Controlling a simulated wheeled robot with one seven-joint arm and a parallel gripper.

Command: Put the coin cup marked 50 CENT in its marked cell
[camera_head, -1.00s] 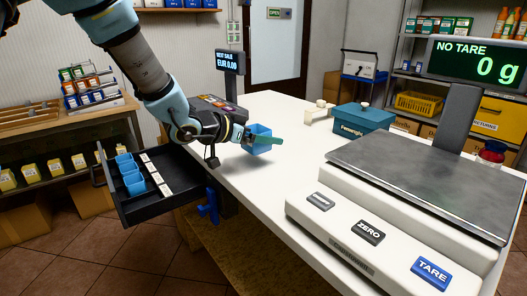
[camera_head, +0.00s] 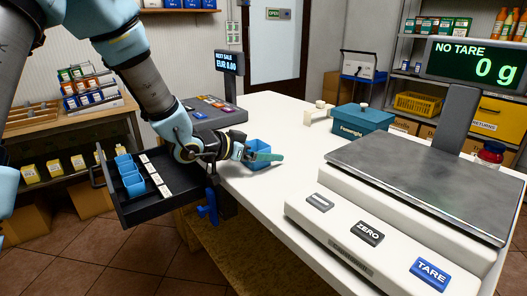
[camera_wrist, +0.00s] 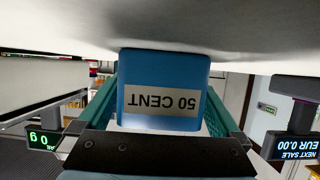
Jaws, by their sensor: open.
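The blue coin cup (camera_head: 259,145) is at the counter's near-left side, beside the till. In the wrist view its white label reads 50 CENT, upside down in the picture, on the cup (camera_wrist: 165,75). The cup appears to rest on the counter. My gripper (camera_head: 262,157) is low over the counter, its green fingers open on either side of the cup; it also shows in the wrist view (camera_wrist: 160,110). The open black cash drawer (camera_head: 150,212) holds several blue cups (camera_head: 133,183) in a row beside white labels (camera_head: 155,178). I cannot read these labels.
The white counter (camera_head: 285,205) is clear between the cup and the large scale (camera_head: 420,185). A teal box (camera_head: 362,118) stands at the back. The till (camera_head: 215,110) and its display (camera_head: 228,63) stand behind my arm. A blue clamp-like part (camera_head: 208,208) hangs by the drawer.

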